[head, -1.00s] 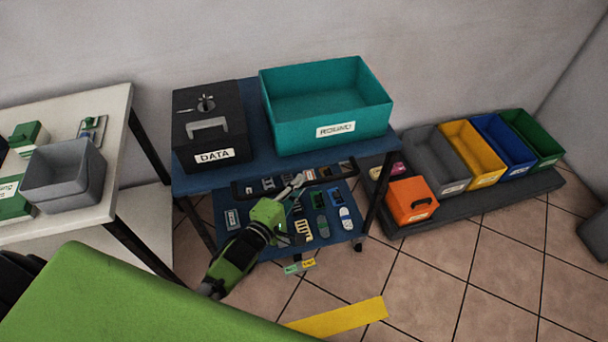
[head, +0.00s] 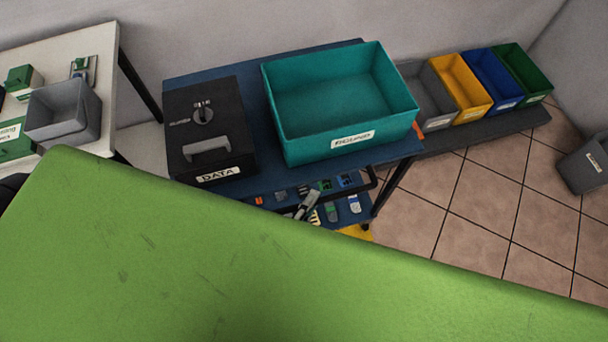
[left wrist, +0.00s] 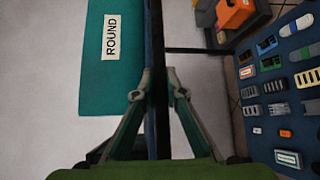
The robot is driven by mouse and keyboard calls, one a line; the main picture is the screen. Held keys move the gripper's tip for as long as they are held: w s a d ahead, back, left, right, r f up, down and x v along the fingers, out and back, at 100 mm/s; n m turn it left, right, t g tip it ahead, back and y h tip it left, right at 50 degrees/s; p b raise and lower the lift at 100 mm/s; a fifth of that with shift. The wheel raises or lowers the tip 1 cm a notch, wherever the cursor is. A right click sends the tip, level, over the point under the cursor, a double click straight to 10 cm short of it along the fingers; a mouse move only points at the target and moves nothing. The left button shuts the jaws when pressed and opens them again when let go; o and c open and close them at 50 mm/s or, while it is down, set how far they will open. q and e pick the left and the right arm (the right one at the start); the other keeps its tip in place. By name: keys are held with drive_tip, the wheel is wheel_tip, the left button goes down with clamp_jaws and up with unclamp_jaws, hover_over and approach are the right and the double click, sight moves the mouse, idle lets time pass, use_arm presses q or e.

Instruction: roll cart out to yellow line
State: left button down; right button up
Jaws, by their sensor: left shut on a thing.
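The cart (head: 240,82) is a blue-topped table on dark legs. It carries a black DATA box (head: 208,120) and a teal ROUND bin (head: 345,120). A dark bar (head: 372,188) runs along its front, above a lower shelf with several small parts. My left gripper (head: 309,200) is at this bar; in the left wrist view its fingers (left wrist: 158,88) are shut on the dark bar (left wrist: 154,35). A small piece of the yellow line (head: 357,232) shows on the floor by the cart's front right leg. The rest of the line is hidden. My right gripper is not in view.
A white table (head: 95,65) with a grey bin (head: 65,110) stands left of the cart. Grey, yellow, blue and green bins sit on a low dark platform (head: 500,127) behind right. A dark grey bin (head: 585,165) is far right. Tiled floor on the right is clear.

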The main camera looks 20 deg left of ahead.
use_arm(q)
drive_tip(key=shift+s+d+f, duration=0.1)
drive_tip(key=shift+s+d, duration=0.55)
drive_tip(key=shift+s, duration=0.3)
drive_tip(key=shift+s+d, duration=0.6)
drive_tip(key=shift+s, duration=0.35)
drive_tip(key=c, duration=2)
unclamp_jaws()
drive_tip(key=shift+c, duration=0.2)
drive_tip(key=v, duration=1.2)
